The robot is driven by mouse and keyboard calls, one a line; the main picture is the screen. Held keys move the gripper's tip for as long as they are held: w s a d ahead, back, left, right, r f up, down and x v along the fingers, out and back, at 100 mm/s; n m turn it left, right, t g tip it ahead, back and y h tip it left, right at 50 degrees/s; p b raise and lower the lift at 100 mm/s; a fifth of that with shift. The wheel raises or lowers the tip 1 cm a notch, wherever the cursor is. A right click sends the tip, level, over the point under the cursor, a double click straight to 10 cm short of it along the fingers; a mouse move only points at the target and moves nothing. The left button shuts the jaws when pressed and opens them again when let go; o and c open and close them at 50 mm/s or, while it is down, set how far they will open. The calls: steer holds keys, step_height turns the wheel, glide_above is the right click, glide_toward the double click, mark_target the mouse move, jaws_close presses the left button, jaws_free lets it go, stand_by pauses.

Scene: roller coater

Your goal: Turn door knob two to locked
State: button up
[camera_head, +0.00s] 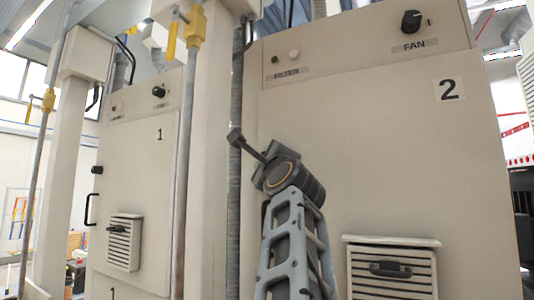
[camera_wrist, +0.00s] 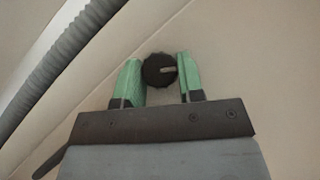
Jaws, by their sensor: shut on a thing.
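In the wrist view, door knob two (camera_wrist: 156,74) is a round black knob with a ridged rim and a pale pointer mark running from its middle toward the right. My gripper (camera_wrist: 158,62) has its green fingers on either side of the knob, shut on it. In the head view, my arm stands in front of the left edge of the cabinet door marked 2 (camera_head: 340,150). The knob and my gripper's fingers are hidden there behind my wrist.
Cabinet 1 (camera_head: 150,200) stands at the left, with its own small black door knob (camera_head: 97,170). A ribbed grey hose (camera_head: 236,200) runs upright just left of my arm. The black FAN knob (camera_head: 411,21) is at the upper right, above a louvred vent (camera_head: 391,268).

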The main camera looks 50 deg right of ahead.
steer(key=shift+s+r+n+g+y+p, duration=0.1)
steer(key=shift+r+n+g+y+p, duration=0.1)
steer(key=shift+n+g+y+p, duration=0.9)
steer(key=shift+r+n+g+y+p, duration=0.2)
steer(key=shift+n+y+p, duration=0.6)
steer(key=shift+n+p, duration=0.85)
steer(key=shift+f+n, duration=0.1)
steer(key=shift+n, duration=0.15)
steer(key=o, duration=0.9)
steer(key=b+v, duration=0.3)
steer(key=v, duration=1)
steer(key=shift+s+a+b, duration=0.2)
steer(key=shift+s+b, duration=0.1)
steer(key=shift+b, duration=0.05)
